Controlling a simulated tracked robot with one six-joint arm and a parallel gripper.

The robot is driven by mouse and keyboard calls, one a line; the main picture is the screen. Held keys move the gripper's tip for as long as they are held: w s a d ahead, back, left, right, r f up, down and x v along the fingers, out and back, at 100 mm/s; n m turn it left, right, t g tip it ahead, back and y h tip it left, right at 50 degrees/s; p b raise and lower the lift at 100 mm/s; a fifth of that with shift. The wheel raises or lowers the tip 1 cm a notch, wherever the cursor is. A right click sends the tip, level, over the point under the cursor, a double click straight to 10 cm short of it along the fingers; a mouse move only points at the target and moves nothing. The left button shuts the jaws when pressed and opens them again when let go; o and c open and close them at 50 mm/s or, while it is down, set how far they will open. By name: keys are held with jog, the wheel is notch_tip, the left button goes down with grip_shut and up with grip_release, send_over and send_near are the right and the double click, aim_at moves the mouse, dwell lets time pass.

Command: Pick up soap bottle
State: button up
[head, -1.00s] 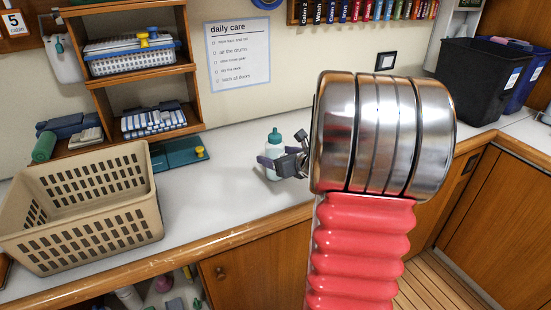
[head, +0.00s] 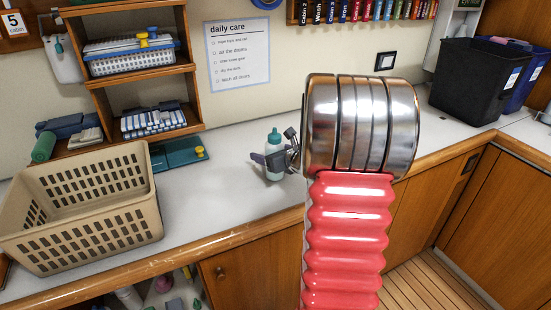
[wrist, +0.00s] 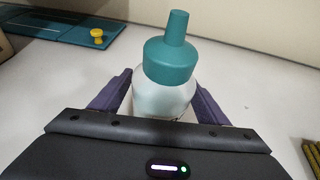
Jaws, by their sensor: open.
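The soap bottle (head: 274,142) stands upright on the white counter, with a teal pump-like cap and a pale translucent body. In the wrist view the bottle (wrist: 168,55) rises between the two purple fingers of my gripper (wrist: 160,103). One finger is on each side of its body, and the jaws are open. The lower part of the bottle is hidden behind the gripper's dark housing. In the head view my gripper (head: 272,161) is at the bottle, partly in front of its body.
A beige slotted basket (head: 140,215) stands on the counter at the left. A teal tray with a yellow knob (head: 199,151) lies behind it, below wooden shelves (head: 150,85). A black bin (head: 462,90) stands at the right.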

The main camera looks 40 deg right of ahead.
jog(key=shift+c, duration=0.4)
jog(key=c, duration=1.2)
